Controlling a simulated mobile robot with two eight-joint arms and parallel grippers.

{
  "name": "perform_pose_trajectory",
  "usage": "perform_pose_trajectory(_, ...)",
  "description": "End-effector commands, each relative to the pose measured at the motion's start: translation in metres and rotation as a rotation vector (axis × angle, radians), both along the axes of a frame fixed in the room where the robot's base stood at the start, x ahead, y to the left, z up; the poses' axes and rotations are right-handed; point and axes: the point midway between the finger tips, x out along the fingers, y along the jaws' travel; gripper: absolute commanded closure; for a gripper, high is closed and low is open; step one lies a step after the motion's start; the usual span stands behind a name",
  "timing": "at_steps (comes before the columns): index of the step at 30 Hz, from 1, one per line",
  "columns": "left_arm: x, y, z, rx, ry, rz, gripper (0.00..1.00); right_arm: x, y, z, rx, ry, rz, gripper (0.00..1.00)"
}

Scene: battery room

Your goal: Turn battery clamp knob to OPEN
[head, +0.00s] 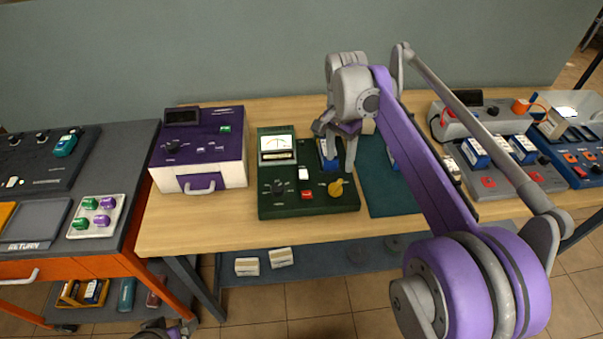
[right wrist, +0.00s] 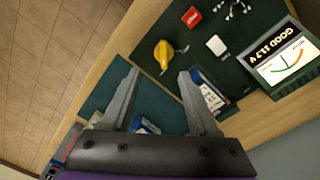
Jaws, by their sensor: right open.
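The yellow clamp knob (head: 336,188) is on the front right of the dark green battery tester (head: 277,205). In the right wrist view the knob (right wrist: 163,55) lies just beyond and between the fingertips, apart from them. My right gripper (head: 340,150) is open and empty above the tester's right side, also seen in the right wrist view (right wrist: 159,74). A blue and white battery (head: 328,157) sits in the tester, partly hidden by the gripper. The knob's label is unreadable. A piece of my left arm shows at the bottom edge; its fingers are not clear.
The tester carries a red button (head: 307,195), a white switch (head: 303,173), a black knob (head: 278,187) and a meter (head: 277,148) reading GOOD. A purple charger (head: 200,145) stands left. A teal mat (head: 383,202) lies right, with more batteries and devices beyond.

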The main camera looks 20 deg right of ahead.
Motion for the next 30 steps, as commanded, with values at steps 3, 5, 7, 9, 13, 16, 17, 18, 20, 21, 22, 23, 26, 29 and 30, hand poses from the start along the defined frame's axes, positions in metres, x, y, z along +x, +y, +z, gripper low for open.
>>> perform_pose_trajectory(3,0.000,0.000,-0.001,0.000,0.001,0.000,0.16,0.007,-0.006,-0.001,-0.001,0.020,-0.050,0.39)
perform_pose_trajectory(5,-0.001,0.000,-0.002,0.000,0.001,0.000,0.16,0.007,-0.007,-0.004,0.000,0.023,-0.058,0.39)
perform_pose_trajectory(7,-0.001,0.000,-0.002,0.000,0.001,0.000,0.16,0.007,-0.007,-0.011,-0.001,0.023,-0.060,0.39)
perform_pose_trajectory(9,-0.001,0.000,-0.004,0.000,0.002,0.000,0.16,0.006,-0.007,-0.021,0.000,0.023,-0.059,0.39)
perform_pose_trajectory(13,-0.002,0.000,-0.006,0.000,0.003,0.000,0.16,0.004,-0.007,-0.046,0.000,0.022,-0.057,0.39)
perform_pose_trajectory(16,-0.002,0.000,-0.008,0.000,0.004,0.000,0.16,0.003,-0.008,-0.066,0.000,0.022,-0.057,0.39)
perform_pose_trajectory(17,-0.002,0.000,-0.008,0.000,0.004,0.000,0.16,0.003,-0.008,-0.071,0.000,0.022,-0.057,0.39)
perform_pose_trajectory(18,-0.002,0.000,-0.009,0.000,0.004,0.000,0.16,0.002,-0.008,-0.078,-0.001,0.022,-0.056,0.39)
perform_pose_trajectory(20,-0.003,0.000,-0.009,0.000,0.004,0.000,0.16,0.001,-0.008,-0.087,-0.001,0.022,-0.056,0.39)
perform_pose_trajectory(21,-0.003,0.000,-0.010,0.000,0.005,0.000,0.16,0.001,-0.008,-0.092,-0.001,0.022,-0.056,0.39)
perform_pose_trajectory(22,-0.003,0.000,-0.010,0.000,0.005,0.000,0.16,0.001,-0.009,-0.095,-0.001,0.022,-0.056,0.39)
perform_pose_trajectory(23,-0.003,0.000,-0.010,0.000,0.005,0.000,0.16,0.001,-0.009,-0.098,-0.001,0.022,-0.056,0.39)
perform_pose_trajectory(26,-0.003,0.000,-0.010,0.000,0.005,0.000,0.16,0.000,-0.009,-0.105,0.000,0.021,-0.056,0.39)
perform_pose_trajectory(29,-0.003,0.000,-0.010,0.000,0.005,0.000,0.16,0.000,-0.009,-0.108,0.000,0.021,-0.056,0.39)
perform_pose_trajectory(30,-0.003,0.000,-0.010,0.000,0.005,0.000,0.16,0.000,-0.009,-0.108,0.000,0.021,-0.056,0.39)
